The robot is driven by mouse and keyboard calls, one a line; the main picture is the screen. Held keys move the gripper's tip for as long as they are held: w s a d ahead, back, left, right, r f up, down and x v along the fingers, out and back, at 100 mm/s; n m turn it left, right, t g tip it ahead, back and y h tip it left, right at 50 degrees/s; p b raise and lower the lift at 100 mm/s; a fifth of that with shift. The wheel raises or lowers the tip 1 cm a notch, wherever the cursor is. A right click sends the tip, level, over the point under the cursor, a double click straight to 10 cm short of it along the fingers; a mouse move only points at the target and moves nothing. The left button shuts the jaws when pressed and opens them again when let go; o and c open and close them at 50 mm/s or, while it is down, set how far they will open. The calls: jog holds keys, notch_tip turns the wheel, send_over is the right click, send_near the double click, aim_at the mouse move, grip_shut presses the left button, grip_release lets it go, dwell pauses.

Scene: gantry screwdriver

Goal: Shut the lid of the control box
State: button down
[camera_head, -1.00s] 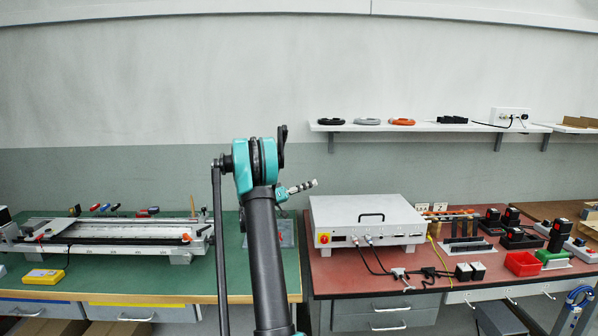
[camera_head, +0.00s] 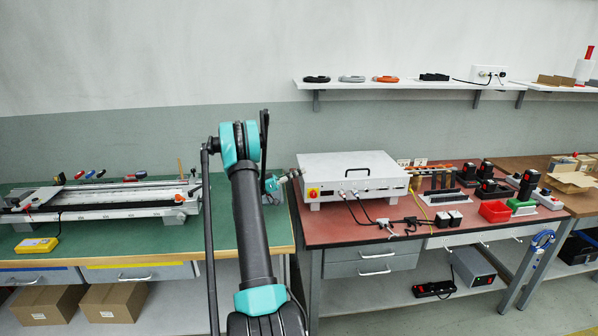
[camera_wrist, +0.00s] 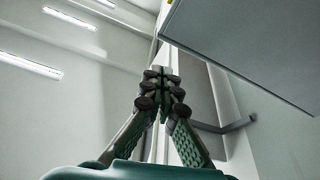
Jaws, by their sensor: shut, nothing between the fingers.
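The control box (camera_head: 356,190) is a white case with a black handle on its lid (camera_head: 330,167). It stands on the red-topped bench in the head view. The lid lies flat on the case, with no gap that I can make out.
Cables (camera_head: 363,212) run from the box's front. A red bin (camera_head: 495,211) and several black tools stand to its right. A wall shelf (camera_head: 430,85) hangs above. The green bench (camera_head: 110,250) with a long rail fixture is on the left.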

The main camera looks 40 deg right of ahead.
dwell(0.3)
notch_tip(320, 180, up, 4)
jog(key=v, duration=1)
jog(key=shift+w+d, duration=0.25)
jog(key=shift+w, duration=0.05)
jog(key=shift+f, duration=0.1)
